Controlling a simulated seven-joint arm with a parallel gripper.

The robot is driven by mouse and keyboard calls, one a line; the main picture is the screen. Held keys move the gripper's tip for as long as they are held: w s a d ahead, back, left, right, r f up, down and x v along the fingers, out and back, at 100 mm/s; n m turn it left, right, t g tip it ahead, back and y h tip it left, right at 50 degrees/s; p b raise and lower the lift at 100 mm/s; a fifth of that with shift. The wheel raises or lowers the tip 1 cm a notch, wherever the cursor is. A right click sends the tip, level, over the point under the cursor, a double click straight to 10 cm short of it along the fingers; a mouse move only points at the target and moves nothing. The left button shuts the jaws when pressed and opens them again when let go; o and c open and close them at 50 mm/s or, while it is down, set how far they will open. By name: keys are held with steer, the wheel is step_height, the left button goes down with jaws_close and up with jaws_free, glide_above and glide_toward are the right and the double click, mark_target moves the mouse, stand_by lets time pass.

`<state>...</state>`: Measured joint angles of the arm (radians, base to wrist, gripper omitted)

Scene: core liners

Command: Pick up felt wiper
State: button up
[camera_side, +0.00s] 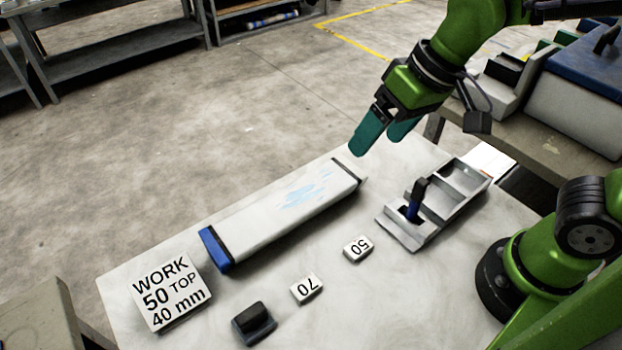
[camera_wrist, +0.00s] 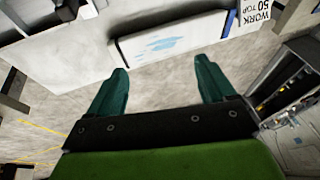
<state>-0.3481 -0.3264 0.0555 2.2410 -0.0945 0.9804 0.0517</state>
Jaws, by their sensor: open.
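The felt wiper appears to be the small dark block with a raised black grip (camera_side: 254,322), lying at the front edge of the table in the side view. I cannot make it out in the wrist view. My gripper (camera_side: 380,138) is open and empty, high beyond the far end of the white core liner (camera_side: 270,220), well away from the wiper. Its two green fingers (camera_wrist: 164,70) show apart in the wrist view, with nothing between them. The liner has a blue end cap, a black end cap and pale blue smears on top; it also shows in the wrist view (camera_wrist: 198,33).
A grey tray (camera_side: 403,236) holds an upright blue-and-black marker (camera_side: 416,200). Small blocks marked 50 (camera_side: 358,249) and 70 (camera_side: 307,288) lie before the liner. A side bench (camera_side: 560,160) is at right.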

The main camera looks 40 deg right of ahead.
steer(key=a+f+n+g+h, duration=0.1)
steer(key=a+f+n+g, duration=0.15)
steer(key=a, duration=1.25)
steer(key=m+g+h, duration=0.1)
steer(key=m+h, duration=0.1)
steer(key=m, duration=0.1)
glide_above(249, 311)
steer(key=f, duration=0.2)
steer(key=shift+n, duration=0.25)
step_height(249, 311, down, 16)
steer(key=shift+f, duration=0.15)
steer(key=shift+c, duration=0.5)
steer(key=c, duration=1)
